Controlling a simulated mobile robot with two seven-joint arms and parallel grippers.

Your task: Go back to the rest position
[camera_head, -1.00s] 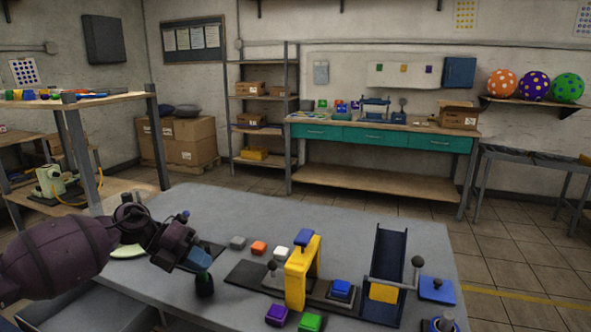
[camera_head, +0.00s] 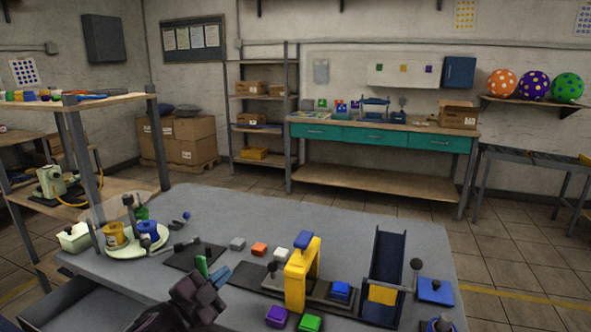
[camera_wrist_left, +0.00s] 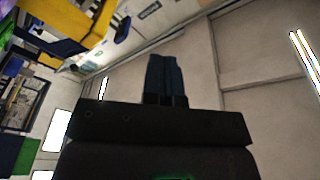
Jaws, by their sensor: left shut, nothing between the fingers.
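My left gripper (camera_head: 218,276) is at the bottom of the head view, low over the front left of the grey table (camera_head: 340,215). Its dark blue fingers also show in the left wrist view (camera_wrist_left: 165,78), pressed together with nothing between them. A small object with a green top (camera_head: 201,266) is right beside the fingers and mostly hidden behind the gripper. My right gripper is not in view.
A yellow press (camera_head: 298,280) and a dark chute (camera_head: 387,262) stand right of the gripper. A round plate (camera_head: 122,252) with colour pots is at the left. A wooden shelf (camera_head: 90,99) stands beyond.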

